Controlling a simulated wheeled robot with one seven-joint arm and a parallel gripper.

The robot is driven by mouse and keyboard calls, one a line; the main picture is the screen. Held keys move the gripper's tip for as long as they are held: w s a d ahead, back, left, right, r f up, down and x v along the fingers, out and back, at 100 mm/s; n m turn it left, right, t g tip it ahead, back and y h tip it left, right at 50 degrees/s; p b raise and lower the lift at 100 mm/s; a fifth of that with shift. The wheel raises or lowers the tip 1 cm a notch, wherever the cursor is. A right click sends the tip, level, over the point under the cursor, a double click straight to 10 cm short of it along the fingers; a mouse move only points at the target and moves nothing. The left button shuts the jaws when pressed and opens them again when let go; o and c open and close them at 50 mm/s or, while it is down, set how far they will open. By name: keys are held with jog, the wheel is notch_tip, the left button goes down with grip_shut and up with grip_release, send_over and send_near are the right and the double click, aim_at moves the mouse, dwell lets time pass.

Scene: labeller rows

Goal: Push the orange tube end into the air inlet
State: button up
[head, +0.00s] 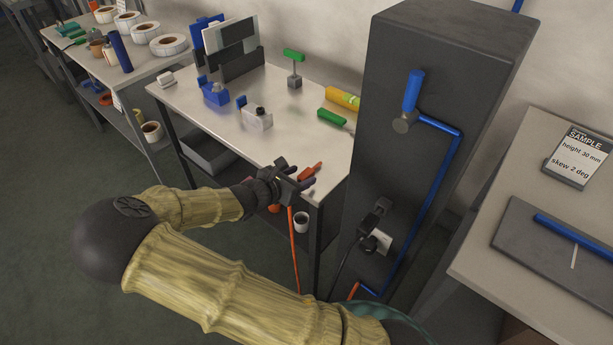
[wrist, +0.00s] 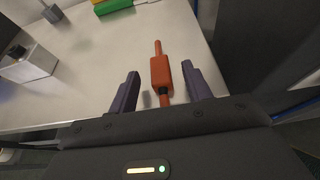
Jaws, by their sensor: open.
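The orange tube end (head: 310,172) lies on the light worktop near its front edge. In the wrist view it is a thick orange body (wrist: 161,78) with a thin tip pointing away from me. My gripper (head: 297,180) is open at that edge. In the wrist view its two dark fingers (wrist: 160,72) stand on either side of the tube end, with a gap on each side. The orange tube (head: 293,240) hangs down below the worktop edge. I cannot make out which fitting is the air inlet.
A dark cabinet (head: 432,130) stands right of the worktop, with a blue pipe (head: 440,180), blue handle (head: 412,88) and a plug (head: 382,241). The worktop's middle is clear.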

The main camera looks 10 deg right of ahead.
aim_at(303, 175)
jog(key=shift+x, duration=1.05)
jog(key=shift+a, duration=0.1)
grip_shut()
notch_tip(303, 175, up, 10)
jog(key=p, duration=0.2)
jog(key=shift+r+p, duration=0.15)
jog(key=shift+p, duration=0.15)
